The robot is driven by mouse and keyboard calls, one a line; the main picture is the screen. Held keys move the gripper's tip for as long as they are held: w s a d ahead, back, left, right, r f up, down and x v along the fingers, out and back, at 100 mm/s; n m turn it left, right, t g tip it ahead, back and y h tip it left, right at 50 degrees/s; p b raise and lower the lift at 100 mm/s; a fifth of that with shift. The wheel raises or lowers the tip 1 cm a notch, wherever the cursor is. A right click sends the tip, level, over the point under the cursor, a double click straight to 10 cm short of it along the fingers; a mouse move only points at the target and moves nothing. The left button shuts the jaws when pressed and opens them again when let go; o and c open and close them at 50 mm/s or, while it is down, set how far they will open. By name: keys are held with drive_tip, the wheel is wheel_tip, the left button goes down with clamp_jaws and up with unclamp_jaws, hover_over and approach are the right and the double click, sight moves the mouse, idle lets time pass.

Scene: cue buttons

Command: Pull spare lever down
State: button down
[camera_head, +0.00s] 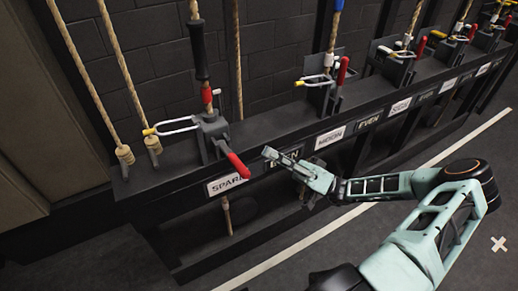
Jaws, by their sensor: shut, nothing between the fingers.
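The spare lever (238,165) has a red handle and juts forward and down from its rope lock (213,133), over the white label (224,186) that reads "SPAR", its end covered by the handle. My gripper (268,154) is shut and empty. It is to the right of the red handle, with a visible gap between them in the picture. A yellow-tipped metal loop (170,126) sticks out to the left of the lock.
Other rope locks along the black rail have red handles standing up, such as the one above the "MOON" label (329,137). Ropes (120,70) rise at the left. Dark floor (380,225) with a white line lies in front.

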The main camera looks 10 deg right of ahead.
drive_tip(key=shift+w+v, duration=0.2)
drive_tip(key=shift+v, duration=0.8)
drive_tip(key=shift+w+v, duration=0.25)
drive_tip(key=shift+v, duration=0.7)
drive_tip(key=shift+a+f, duration=0.15)
